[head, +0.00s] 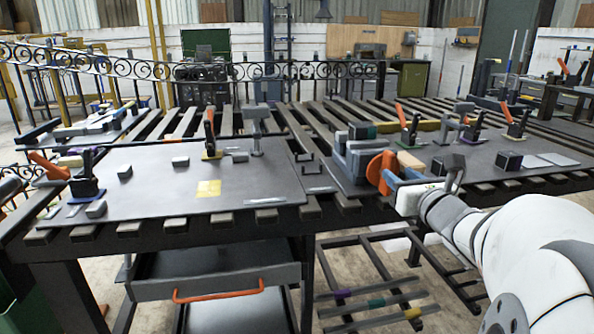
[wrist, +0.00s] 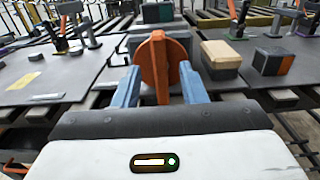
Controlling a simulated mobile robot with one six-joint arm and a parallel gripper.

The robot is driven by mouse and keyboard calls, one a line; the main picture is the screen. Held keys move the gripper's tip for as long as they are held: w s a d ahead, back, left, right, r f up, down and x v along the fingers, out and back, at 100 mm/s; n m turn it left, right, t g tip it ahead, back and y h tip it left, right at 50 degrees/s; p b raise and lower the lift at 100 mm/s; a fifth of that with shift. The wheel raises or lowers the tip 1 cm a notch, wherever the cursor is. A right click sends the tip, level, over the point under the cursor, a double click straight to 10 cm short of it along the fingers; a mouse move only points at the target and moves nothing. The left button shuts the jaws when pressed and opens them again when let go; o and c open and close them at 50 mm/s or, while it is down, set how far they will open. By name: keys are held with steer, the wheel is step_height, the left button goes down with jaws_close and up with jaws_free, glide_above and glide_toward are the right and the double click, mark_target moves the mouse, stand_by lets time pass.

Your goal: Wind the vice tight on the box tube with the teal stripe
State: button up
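The vice (head: 345,160) stands on the bench right of centre, with an orange handle (head: 379,170) on its near right side. The box tube with the teal stripe (head: 362,131) is at the vice's top; part of it is hidden. In the wrist view the teal stripe (wrist: 158,12) shows behind the orange handle (wrist: 158,66). My gripper (wrist: 160,75) has its blue fingers on either side of the handle, their tips close to its edges. I cannot tell whether they press on it. In the head view my gripper (head: 393,183) is at the handle.
A wooden-topped block (wrist: 220,56) and a dark block (wrist: 272,62) stand right of the handle. Several toggle clamps with orange levers (head: 209,130) stand on the plates. A left plate with a yellow patch (head: 208,188) has free room. Striped tubes (head: 376,303) lie on a low rack.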

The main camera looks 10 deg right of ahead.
mark_target(386, 163)
steer(key=w, duration=0.7)
steer(key=shift+w+a, duration=0.15)
steer(key=shift+w, duration=0.1)
steer(key=shift+c, duration=0.6)
jaws_close()
